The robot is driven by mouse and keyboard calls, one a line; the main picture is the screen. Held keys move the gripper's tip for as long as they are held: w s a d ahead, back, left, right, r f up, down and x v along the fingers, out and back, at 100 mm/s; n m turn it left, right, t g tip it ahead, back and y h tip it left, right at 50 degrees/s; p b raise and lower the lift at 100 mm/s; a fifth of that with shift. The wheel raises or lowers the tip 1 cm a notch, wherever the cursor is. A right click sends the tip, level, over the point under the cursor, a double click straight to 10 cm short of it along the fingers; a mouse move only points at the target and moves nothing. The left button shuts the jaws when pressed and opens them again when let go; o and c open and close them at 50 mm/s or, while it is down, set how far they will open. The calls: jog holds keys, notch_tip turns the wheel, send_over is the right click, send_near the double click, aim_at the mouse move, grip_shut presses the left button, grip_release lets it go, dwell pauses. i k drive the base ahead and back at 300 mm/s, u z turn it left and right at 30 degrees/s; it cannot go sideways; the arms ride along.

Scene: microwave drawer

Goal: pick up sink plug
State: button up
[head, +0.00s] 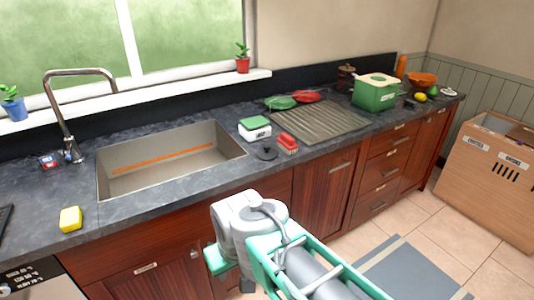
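A small black round sink plug (266,153) with a raised middle lies flat on the dark stone counter. It sits just right of the sink's right edge, beside a red brush and in front of a white and green kitchen scale. My arm, teal and grey, reaches in from the bottom of the head view, in front of the cabinets and below the counter edge. The fingers of my gripper do not show; they are hidden behind the arm or out of frame. Nothing touches the plug.
The red brush (288,144) lies close right of the plug, the scale (254,128) behind it. The sink (120,185) is left, with a tap (72,150). A ribbed drainboard (322,121) and green box (375,96) stand right.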

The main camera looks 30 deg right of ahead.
aim_at(266, 152)
jog(key=z, duration=1.15)
jog(key=i, duration=1.05)
jog(key=u, duration=2.65)
